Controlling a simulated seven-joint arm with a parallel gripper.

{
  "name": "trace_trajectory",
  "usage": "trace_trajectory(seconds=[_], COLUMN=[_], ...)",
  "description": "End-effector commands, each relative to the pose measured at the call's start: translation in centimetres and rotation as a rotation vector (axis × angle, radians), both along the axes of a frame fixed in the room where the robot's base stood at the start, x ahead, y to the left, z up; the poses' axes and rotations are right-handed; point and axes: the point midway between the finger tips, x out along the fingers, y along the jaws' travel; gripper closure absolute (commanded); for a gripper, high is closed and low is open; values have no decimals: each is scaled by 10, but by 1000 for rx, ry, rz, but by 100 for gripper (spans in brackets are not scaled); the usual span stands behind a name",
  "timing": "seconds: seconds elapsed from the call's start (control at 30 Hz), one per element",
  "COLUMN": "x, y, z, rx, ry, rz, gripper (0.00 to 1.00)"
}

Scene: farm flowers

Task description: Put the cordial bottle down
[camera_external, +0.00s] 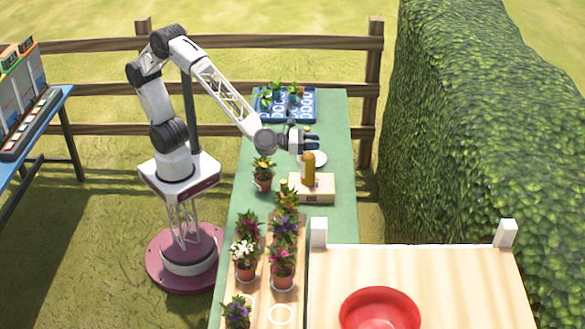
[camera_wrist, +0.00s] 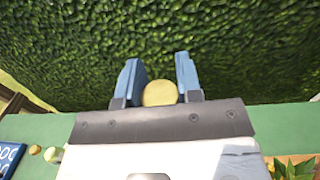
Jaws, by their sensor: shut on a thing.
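The cordial bottle (camera_external: 308,170) is amber-yellow and upright, just below my gripper (camera_external: 308,143). My gripper is shut on its upper part. In the wrist view, the round yellow top of the bottle (camera_wrist: 160,94) sits between the two blue fingers of my gripper (camera_wrist: 158,68). In the external view the bottle's lower end overlaps a low wooden box (camera_external: 322,187) on the green table (camera_external: 335,120). I cannot tell whether the bottle touches the box. The fingers partly hide the bottle's neck.
A potted yellow flower (camera_external: 263,178) stands left of the box. Several flower pots stand on a wooden board in front. A blue tray (camera_external: 305,96) with seedlings is at the far end. A red bowl (camera_external: 380,308) sits front right.

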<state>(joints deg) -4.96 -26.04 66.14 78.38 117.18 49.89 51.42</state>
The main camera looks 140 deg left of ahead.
Motion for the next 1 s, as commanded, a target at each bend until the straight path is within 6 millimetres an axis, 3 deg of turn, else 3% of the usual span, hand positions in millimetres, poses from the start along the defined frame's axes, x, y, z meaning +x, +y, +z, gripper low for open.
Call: trace_trajectory(seconds=[0.5,1.0], x=[39,60], y=[-47,-94], z=[51,99], rx=[2,1], ry=[-4,-4], rz=[-232,-442], gripper=[100,100])
